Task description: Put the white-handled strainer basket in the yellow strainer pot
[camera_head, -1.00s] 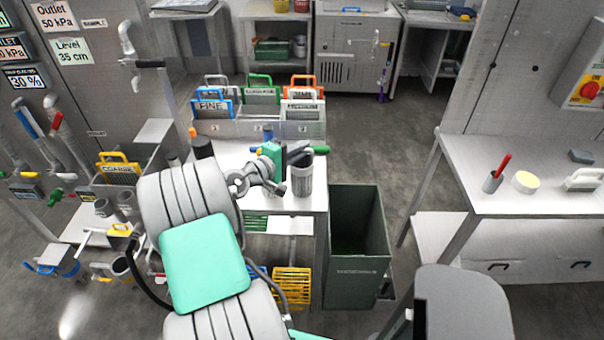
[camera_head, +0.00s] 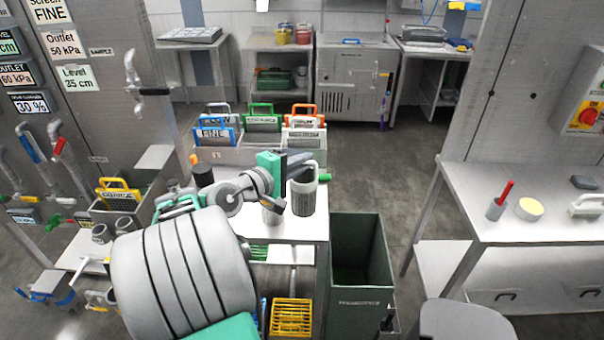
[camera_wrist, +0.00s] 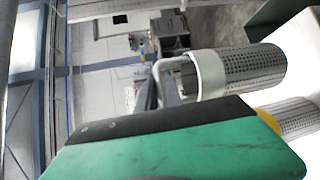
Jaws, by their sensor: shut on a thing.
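The white-handled strainer basket (camera_head: 305,198) is a grey perforated cylinder with a pale rim. It hangs at my gripper (camera_head: 299,168), just above the bench by the look of it. In the wrist view, the basket (camera_wrist: 235,72) has its white handle at my gripper's dark fingers (camera_wrist: 162,90), which are shut on it. Another perforated basket (camera_wrist: 292,117) with a yellow part is beside it, partly hidden by my gripper. A pot with yellow handles (camera_head: 98,298), which may be the yellow strainer pot, is low at the left, partly hidden by my arm.
The white bench (camera_head: 300,229) bears a rack of labelled screens (camera_head: 260,140) at its back. A green bin (camera_head: 358,265) stands right of it, and a yellow crate (camera_head: 291,317) is below. Pipes and valves line the left wall. Open floor separates the right table (camera_head: 500,195).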

